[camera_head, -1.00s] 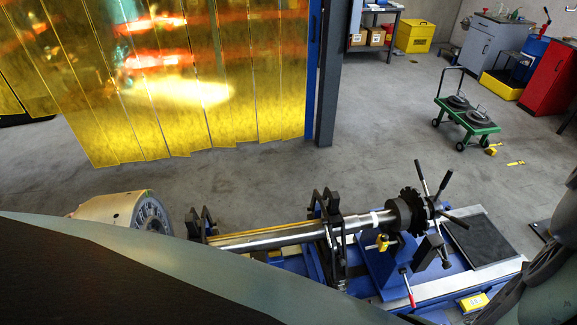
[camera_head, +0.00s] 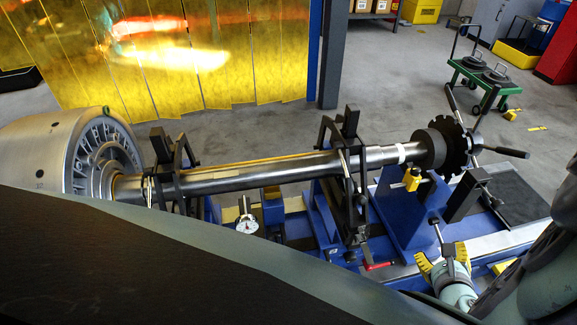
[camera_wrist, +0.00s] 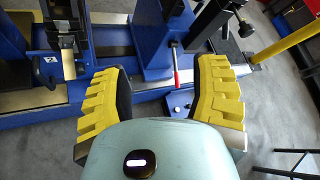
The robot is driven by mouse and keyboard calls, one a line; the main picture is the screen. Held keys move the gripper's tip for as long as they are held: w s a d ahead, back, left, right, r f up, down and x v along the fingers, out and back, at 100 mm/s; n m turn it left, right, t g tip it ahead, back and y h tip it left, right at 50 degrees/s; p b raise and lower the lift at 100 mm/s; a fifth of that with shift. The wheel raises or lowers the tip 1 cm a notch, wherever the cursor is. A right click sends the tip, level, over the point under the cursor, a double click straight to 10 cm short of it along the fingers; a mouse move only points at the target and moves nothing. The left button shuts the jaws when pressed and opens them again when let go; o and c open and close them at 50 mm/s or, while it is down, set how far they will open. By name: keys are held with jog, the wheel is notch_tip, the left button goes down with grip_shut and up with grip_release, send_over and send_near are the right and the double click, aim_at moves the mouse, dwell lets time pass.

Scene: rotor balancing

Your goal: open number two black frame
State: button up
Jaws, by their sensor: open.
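Two black frames stand on the blue machine around the steel shaft (camera_head: 265,172). The left black frame (camera_head: 163,150) is near the large grey drum end, and the right black frame (camera_head: 350,195) is near the toothed disc (camera_head: 448,148). A red-handled lever (camera_head: 378,265) sits at the right frame's foot. My gripper (camera_head: 442,258), with yellow fingers, is open and empty, right of that frame and low by the blue base. In the wrist view a red handle (camera_wrist: 176,78) hangs between the open fingers (camera_wrist: 163,85), seemingly untouched.
A dial gauge (camera_head: 247,225) stands between the frames. A black-handled spoke (camera_head: 505,152) juts out right of the disc. A yellow bar (camera_wrist: 284,42) lies right in the wrist view. The floor behind the machine is clear up to the green cart (camera_head: 485,75).

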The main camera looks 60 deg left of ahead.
jog(key=s+a+f+g+y+b, duration=0.1)
jog(key=s+a+f+y+b, duration=0.2)
jog(key=a+f+y+b, duration=0.15)
jog(key=m+g+y+b, duration=0.15)
jog(key=y+b, duration=0.25)
jog(key=b, duration=0.4)
send_near(362, 200)
jog(key=shift+n+g, duration=0.25)
jog(key=shift+g, duration=0.1)
jog(key=x, duration=0.7)
jog(key=f+x, duration=0.1)
jog(key=x, duration=0.2)
jog(key=shift+w+a, duration=0.25)
jog(key=shift+w, duration=0.2)
jog(key=shift+o, duration=0.2)
jog(key=shift+w, duration=0.1)
grip_shut()
